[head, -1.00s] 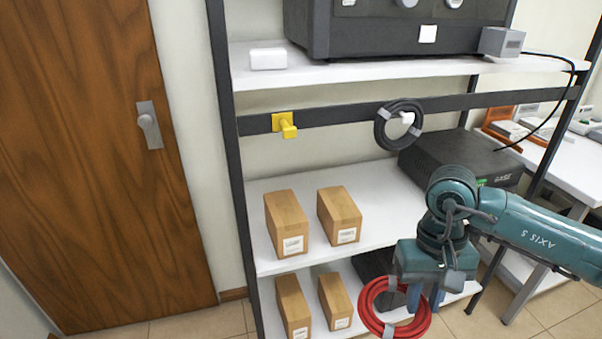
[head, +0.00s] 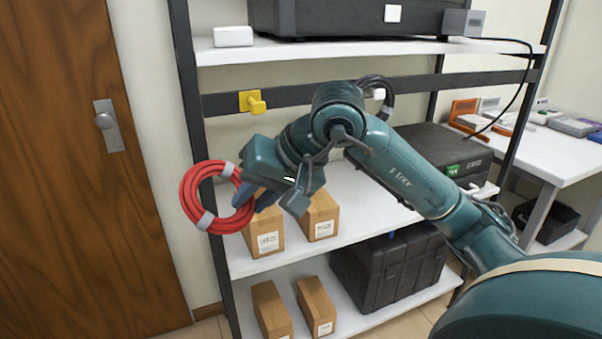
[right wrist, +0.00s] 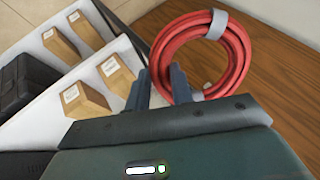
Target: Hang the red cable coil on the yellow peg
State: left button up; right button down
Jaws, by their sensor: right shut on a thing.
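The red cable coil (head: 188,200) has grey ties and is held up in front of the rack's left post in the head view. My right gripper (head: 243,197) is shut on the coil's right side. In the right wrist view the coil (right wrist: 240,58) is beyond the fingers (right wrist: 162,84), with the wooden door behind it. The yellow peg (head: 252,102) is on the rack's dark crossbar, above and to the right of the coil in the head view. It is empty and apart from the coil. My left gripper is not in view.
A black cable coil (head: 377,84) hangs on a white peg (head: 379,94), partly hidden by my right arm. The rack's left post (head: 187,110) stands near the held coil. Cardboard boxes (head: 268,240) stand on the shelves below. The wooden door (head: 70,200) is at left.

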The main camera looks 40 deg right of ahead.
jog(key=s+d+r+m+t+h+b, duration=0.2)
jog(key=s+d+r+m+t+b, duration=0.1)
jog(key=d+r+t+b, duration=0.3)
pick_arm(q)
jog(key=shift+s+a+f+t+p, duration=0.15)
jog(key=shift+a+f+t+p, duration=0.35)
jog(key=shift+p, duration=0.65)
pick_arm(e)
jog(key=w+d+t, duration=0.1)
jog(key=w+d, duration=0.3)
jog(key=w, duration=0.5)
jog(key=shift+w+t, duration=0.3)
jog(key=shift+w, duration=0.1)
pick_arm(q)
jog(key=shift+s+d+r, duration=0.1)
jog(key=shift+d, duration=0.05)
pick_arm(e)
jog(key=shift+r, duration=0.1)
jog(key=c, duration=1.1)
grip_release()
jog(key=shift+c, duration=0.2)
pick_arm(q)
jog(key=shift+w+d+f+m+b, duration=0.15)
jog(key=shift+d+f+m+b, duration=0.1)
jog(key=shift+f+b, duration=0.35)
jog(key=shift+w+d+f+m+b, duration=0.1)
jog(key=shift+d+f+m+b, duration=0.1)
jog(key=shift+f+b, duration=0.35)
pick_arm(e)
jog(key=v, duration=1.3)
